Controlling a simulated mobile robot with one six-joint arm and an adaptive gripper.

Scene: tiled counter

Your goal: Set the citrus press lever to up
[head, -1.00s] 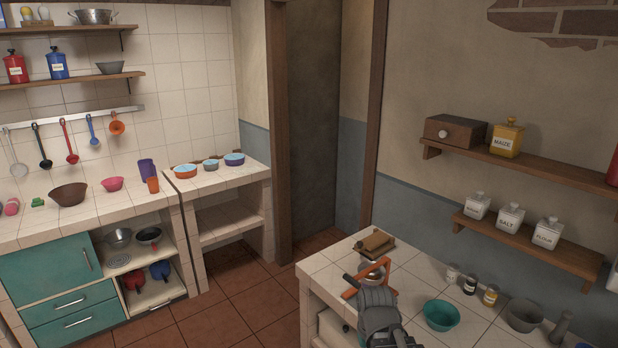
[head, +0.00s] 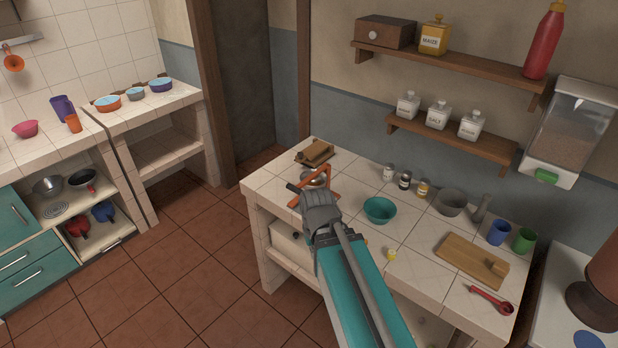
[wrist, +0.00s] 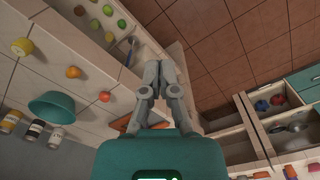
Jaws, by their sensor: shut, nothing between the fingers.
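The citrus press (head: 325,175) stands at the far left part of the tiled counter in the head view. Its orange frame and a metallic round part show just behind my gripper. Its lower part is hidden by my gripper and arm, and I cannot tell how its lever stands. My gripper (head: 312,190) overlaps the near side of the press in the picture; whether they touch is unclear. In the wrist view my gripper (wrist: 155,75) has its fingers together with nothing between them.
A teal bowl (head: 380,210) stands right of my gripper, with small jars (head: 405,180) behind it. A wooden object (head: 316,152) lies beyond the press. Several fruits (wrist: 72,71) lie on the counter in the wrist view. Shelves hang on the wall behind.

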